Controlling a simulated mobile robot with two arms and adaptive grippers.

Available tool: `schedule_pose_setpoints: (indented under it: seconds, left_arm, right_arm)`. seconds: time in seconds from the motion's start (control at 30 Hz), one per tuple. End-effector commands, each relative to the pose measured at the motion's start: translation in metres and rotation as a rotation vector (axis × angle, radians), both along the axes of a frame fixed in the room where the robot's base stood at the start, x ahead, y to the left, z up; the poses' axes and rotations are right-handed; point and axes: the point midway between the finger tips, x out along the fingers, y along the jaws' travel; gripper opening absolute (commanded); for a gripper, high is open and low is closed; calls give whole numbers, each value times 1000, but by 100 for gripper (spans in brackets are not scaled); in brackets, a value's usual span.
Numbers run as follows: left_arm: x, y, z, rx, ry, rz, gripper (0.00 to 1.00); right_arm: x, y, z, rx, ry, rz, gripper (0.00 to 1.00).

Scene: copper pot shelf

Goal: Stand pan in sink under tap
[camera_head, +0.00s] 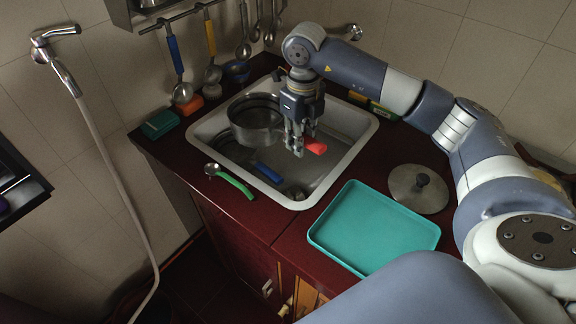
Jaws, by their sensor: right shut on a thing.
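The round grey metal pan (256,128) is inside the rim of the sink (352,150), in its far left part. It looks roughly level, open side up. I cannot tell whether its base touches the sink floor. My right gripper (298,148) reaches down over the sink, right of the pan, and is shut on a red handle (315,147). The fingers hide where this handle meets the pan. A chrome tap-like fitting (350,32) shows on the wall behind my right arm. My left gripper is not in view.
A blue-handled utensil (268,172) lies in the sink. A green-handled spoon (230,180) lies left of it. A teal tray (372,228) and a round lid (418,188) are on the counter at right. Utensils hang behind; a hose sprayer (55,60) is on the left wall.

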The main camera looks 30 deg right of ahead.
Motion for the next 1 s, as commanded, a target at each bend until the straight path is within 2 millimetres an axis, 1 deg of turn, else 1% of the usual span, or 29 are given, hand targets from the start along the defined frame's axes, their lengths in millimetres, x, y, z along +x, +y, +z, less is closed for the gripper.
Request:
schedule_pose_setpoints:
  seconds: [0.03,0.1,0.2,0.3,0.37,0.5,0.6,0.7,0.87,1.0]
  left_arm:
    - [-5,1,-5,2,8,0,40]
    - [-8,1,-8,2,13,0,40]
    - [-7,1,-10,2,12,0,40]
    - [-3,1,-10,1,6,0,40]
    - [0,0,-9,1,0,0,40]
    - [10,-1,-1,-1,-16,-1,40]
    - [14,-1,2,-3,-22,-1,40]
    - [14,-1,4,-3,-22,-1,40]
    - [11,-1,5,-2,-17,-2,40]
    - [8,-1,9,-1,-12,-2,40]
  right_arm:
    - [3,-6,-6,4,3,-107,0]
    - [7,-12,-9,6,7,-237,0]
    - [10,-19,-13,6,9,-375,0]
    - [12,-23,-15,7,11,-454,0]
    - [12,-24,-21,7,14,-478,0]
    - [11,-25,-45,5,18,-491,0]
    - [11,-24,-62,6,17,-488,0]
    - [12,-24,-73,8,15,-487,0]
    - [12,-24,-85,6,14,-487,0]
    - [11,-24,-105,6,17,-487,0]
